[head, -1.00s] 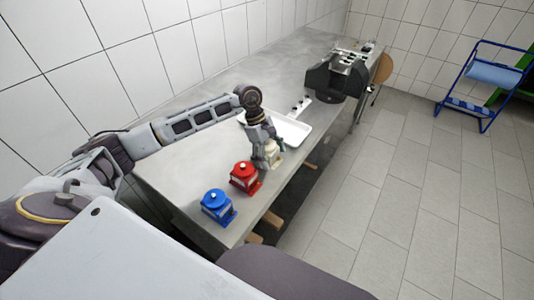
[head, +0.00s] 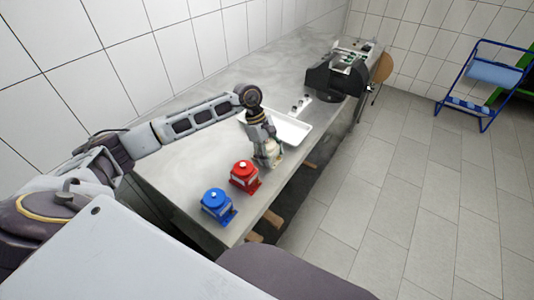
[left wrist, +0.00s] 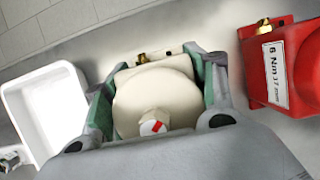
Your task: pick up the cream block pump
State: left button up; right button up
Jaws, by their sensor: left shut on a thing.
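The cream block pump (head: 274,154) stands near the front edge of the grey bench, partly hidden by my left gripper (head: 266,158). In the left wrist view the cream block pump (left wrist: 155,98) fills the space between the two fingers of my left gripper (left wrist: 157,105). The fingers are shut on its sides. Its round cream top carries a small knob with a red mark. I cannot tell whether its base touches the bench. My right gripper is not in view.
A red pump (head: 244,176) stands close beside the gripper, with a blue pump (head: 217,206) nearer to me. A white tray (head: 299,133) lies just behind the gripper. A dark machine (head: 335,78) stands farther along the bench (head: 195,170).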

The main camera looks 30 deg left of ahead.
aim_at(275, 146)
pick_arm(q)
jog(key=shift+w+r, duration=0.1)
jog(key=shift+r, duration=0.1)
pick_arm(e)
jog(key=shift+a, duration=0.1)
pick_arm(q)
jog(key=shift+r, duration=0.9)
notch_tip(275, 146, up, 6)
jog(key=shift+r+b, duration=0.2)
jog(key=shift+b, duration=0.35)
jog(key=shift+r, duration=0.75)
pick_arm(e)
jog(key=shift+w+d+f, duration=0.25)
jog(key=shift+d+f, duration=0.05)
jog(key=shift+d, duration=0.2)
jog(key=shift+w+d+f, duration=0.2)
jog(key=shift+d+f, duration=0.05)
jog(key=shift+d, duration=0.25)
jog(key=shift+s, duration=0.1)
